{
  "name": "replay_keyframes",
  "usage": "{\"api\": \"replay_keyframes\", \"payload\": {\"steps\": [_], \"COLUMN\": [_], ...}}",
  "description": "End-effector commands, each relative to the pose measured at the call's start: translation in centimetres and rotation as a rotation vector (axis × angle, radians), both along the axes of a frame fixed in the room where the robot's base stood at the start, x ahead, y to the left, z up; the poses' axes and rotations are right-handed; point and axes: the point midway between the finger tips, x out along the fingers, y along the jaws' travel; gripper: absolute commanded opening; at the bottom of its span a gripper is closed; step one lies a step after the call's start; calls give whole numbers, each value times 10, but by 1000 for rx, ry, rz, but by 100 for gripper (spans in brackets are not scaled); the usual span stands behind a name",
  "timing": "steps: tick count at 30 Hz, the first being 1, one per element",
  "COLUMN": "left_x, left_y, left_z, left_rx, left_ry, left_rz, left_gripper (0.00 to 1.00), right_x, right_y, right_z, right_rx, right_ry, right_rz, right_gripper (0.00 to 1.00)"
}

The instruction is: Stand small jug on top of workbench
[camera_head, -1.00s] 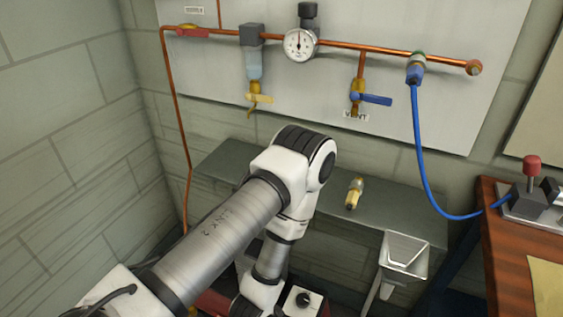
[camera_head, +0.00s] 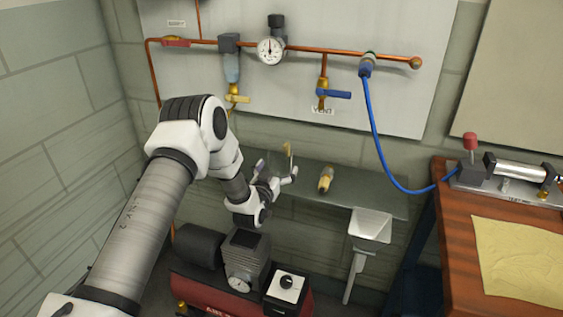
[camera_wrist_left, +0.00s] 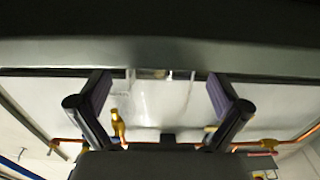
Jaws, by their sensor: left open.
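A clear, see-through vessel, which looks like the small jug (camera_wrist_left: 160,98), shows in the left wrist view between my two fingers, against the dark shelf edge. Its outline is faint, and I cannot tell whether a finger touches it. I cannot make it out clearly in the head view. My left gripper (camera_head: 277,172) is open over the grey shelf, and its spread fingers also show in the left wrist view (camera_wrist_left: 158,92). The workbench (camera_head: 450,225) has a brown wooden top and stands at the right. My right gripper is not in view.
The grey shelf (camera_head: 380,200) holds a brass-and-clear fitting (camera_head: 326,180) right of my gripper. A red compressor (camera_head: 215,290) stands below. A blue hose (camera_head: 378,140) runs to a clamp device (camera_head: 500,180) on the bench.

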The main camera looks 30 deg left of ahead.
Motion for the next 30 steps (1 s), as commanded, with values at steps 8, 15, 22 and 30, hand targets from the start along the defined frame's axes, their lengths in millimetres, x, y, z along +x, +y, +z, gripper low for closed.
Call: {"api": "replay_keyframes", "payload": {"steps": [8, 15, 22, 30], "left_x": [5, 5, 5, 5], "left_y": [1, 1, 1, 1], "left_z": [-1, -1, -1, 16], "left_rx": [0, 0, -1, 0], "left_ry": [2, 2, 3, 0], "left_rz": [0, 0, 0, 0], "left_gripper": [93, 36, 30, 30], "right_x": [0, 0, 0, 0], "right_y": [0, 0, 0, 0], "right_z": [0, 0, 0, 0], "right_rx": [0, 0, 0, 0], "right_ry": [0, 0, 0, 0], "right_rz": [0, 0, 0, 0], "right_gripper": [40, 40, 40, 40]}}
